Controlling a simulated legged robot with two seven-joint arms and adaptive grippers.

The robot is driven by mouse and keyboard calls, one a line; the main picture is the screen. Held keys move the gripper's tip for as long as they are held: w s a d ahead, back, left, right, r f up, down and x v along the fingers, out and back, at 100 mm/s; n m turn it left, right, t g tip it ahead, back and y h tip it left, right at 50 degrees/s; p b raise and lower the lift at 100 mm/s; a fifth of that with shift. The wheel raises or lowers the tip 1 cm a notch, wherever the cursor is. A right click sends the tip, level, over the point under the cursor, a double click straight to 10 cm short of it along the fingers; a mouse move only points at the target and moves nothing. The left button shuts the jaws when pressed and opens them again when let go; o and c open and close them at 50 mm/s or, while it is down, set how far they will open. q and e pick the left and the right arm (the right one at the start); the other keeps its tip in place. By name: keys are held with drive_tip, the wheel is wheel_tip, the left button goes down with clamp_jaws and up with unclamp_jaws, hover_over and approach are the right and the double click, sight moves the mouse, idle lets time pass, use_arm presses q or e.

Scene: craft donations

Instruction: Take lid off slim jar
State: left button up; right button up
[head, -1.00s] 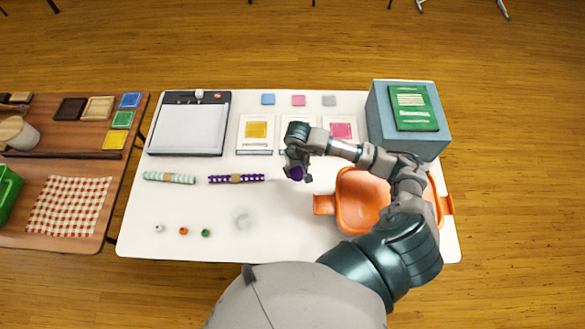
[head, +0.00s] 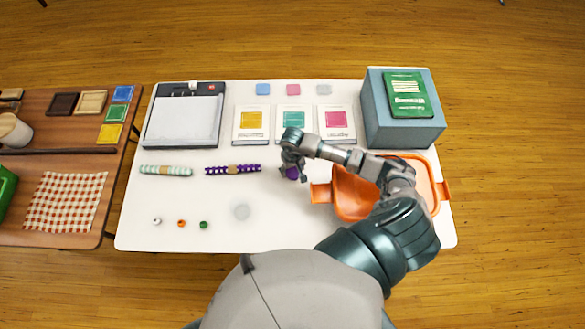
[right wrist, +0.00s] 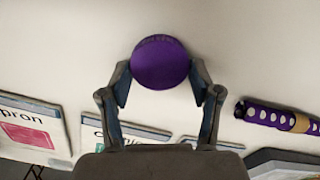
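A round purple lid (right wrist: 160,62) is between the two fingers of my right gripper (right wrist: 160,75) in the right wrist view. The fingertips are against its sides, so the gripper is shut on it. In the head view the lid (head: 292,173) shows as a small purple patch under my right gripper (head: 290,168), over the middle of the white table. No jar body shows below the lid. A faint see-through round thing (head: 241,212) stands nearer the front, apart from the gripper; it looks like a clear jar from above. My left gripper is out of view.
An orange tub (head: 322,194) stands right of the gripper, under my right arm. Purple dotted (head: 215,171) and mint (head: 165,170) rolls lie left. Several cards, a paper trimmer (head: 183,120) and a blue box (head: 375,118) line the back.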

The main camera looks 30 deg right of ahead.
sight(293, 170)
drive_tip(key=shift+o, duration=0.8)
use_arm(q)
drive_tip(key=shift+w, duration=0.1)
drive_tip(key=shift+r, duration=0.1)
use_arm(e)
wheel_tip(293, 170, up, 6)
drive_tip(key=shift+w+r, duration=0.1)
drive_tip(key=shift+r, duration=0.15)
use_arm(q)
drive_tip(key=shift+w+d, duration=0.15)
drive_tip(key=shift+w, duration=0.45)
use_arm(e)
wheel_tip(293, 170, up, 6)
drive_tip(key=shift+f, duration=0.2)
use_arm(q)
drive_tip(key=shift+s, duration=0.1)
